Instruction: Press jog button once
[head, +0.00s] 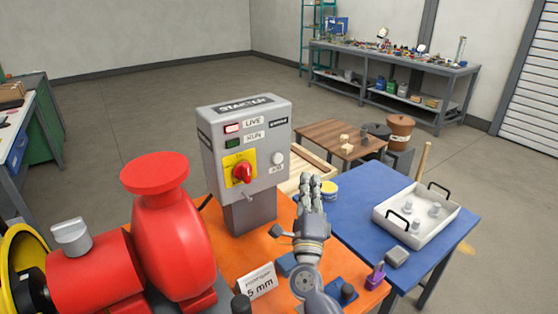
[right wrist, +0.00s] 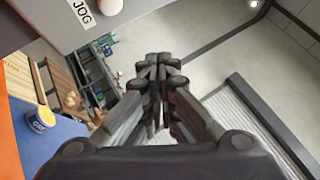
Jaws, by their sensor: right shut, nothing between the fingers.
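The grey starter box (head: 245,150) stands on a post on the orange skid top. Its white round jog button (head: 278,158) is at the right of the front face, above a small label. In the right wrist view the jog button (right wrist: 110,6) shows at the top edge beside the JOG label (right wrist: 82,14). My right gripper (head: 311,180) is shut and empty, in front of the box and to the right of the button in the picture. Its closed fingertips (right wrist: 160,60) appear apart from the button. My left gripper is not in view.
A red knob (head: 242,173) on a yellow plate is left of the button. The red pump (head: 170,240) fills the front left. A blue table (head: 375,195) with a white tray (head: 418,222) is at right. A sign (head: 258,282) stands on the skid's front.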

